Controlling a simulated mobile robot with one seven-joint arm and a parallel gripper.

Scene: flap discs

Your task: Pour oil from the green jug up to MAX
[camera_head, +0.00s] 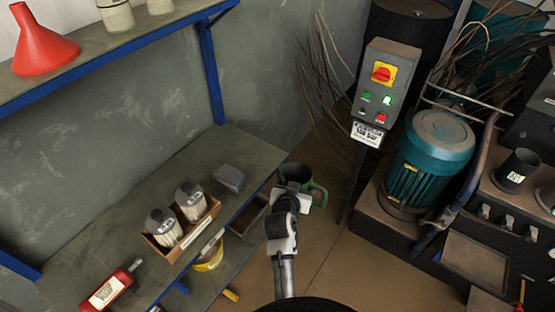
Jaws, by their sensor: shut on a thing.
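A green jug (295,174) is held at the end of my arm, in front of the workbench's right end and above the floor. Its dark open top shows and its green handle (319,193) sticks out to the right. My gripper (294,188) is shut on the jug; its fingertips are partly hidden by the wrist. The jug looks roughly upright. I cannot see any oil in it. No MAX mark can be made out in this view.
The bench (115,245) holds a wooden box (202,228) with two bottles, a grey block (229,178) and a red bottle (108,290). A red funnel (40,45) stands on the shelf. At right are a switch box (386,85), a teal motor (432,160) and a dark machine.

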